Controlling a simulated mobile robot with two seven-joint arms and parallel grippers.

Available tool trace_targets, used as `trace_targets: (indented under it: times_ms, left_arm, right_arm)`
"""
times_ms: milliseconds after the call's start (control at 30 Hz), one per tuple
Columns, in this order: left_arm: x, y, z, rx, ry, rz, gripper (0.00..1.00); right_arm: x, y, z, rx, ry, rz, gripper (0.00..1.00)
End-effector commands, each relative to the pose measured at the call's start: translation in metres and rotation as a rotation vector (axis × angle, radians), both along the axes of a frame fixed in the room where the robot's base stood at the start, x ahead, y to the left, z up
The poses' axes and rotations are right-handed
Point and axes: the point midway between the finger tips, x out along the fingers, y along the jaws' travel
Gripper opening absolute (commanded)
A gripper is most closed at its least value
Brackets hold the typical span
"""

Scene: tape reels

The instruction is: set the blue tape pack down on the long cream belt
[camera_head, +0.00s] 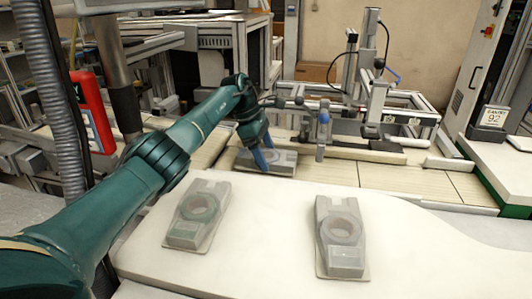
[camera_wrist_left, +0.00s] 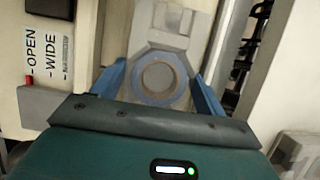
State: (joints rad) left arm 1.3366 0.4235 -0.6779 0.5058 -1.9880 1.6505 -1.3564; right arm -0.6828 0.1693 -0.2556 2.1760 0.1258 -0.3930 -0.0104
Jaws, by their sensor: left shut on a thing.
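The blue tape pack (camera_head: 285,158) is a grey tray with a tape ring, at the far side of the white table. It lies over the near left part of the long cream belt (camera_head: 405,180); I cannot tell whether it touches the belt. My left gripper (camera_head: 262,160) points down and is shut on this pack. In the left wrist view the pack (camera_wrist_left: 158,42) sits between the two blue fingers (camera_wrist_left: 158,85), with its bluish ring facing the camera. My right gripper is not in view.
Two similar packs lie on the white table (camera_head: 270,235): a greenish-ringed one (camera_head: 203,205) at left and a pale one (camera_head: 342,230) at right. A metal frame machine (camera_head: 375,105) stands behind the belt. A blue-grey post (camera_head: 322,135) rises right of my gripper. The belt's right part is clear.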

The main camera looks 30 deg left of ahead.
Motion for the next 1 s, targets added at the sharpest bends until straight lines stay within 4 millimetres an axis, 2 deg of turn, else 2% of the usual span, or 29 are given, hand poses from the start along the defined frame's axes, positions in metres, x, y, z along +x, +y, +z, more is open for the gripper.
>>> trace_targets:
  times_ms: [433,467,567,833,1000]
  left_arm:
    - [0.001,0.0,-0.007,0.0,-0.003,0.0,0.46]
    - [0.001,0.0,-0.007,0.001,-0.003,0.0,0.74]
    - [0.0,0.0,-0.006,0.0,-0.003,0.001,0.82]
    - [0.001,0.0,-0.003,0.0,-0.002,0.0,0.82]
    - [0.0,0.006,0.015,0.002,-0.006,0.003,0.82]
  right_arm:
    - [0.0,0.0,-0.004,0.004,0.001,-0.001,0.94]
    - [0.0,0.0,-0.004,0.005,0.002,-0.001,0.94]
    - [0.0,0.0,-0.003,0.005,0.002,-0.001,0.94]
    - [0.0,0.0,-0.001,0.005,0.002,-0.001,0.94]
    - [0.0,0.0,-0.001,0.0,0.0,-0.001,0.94]
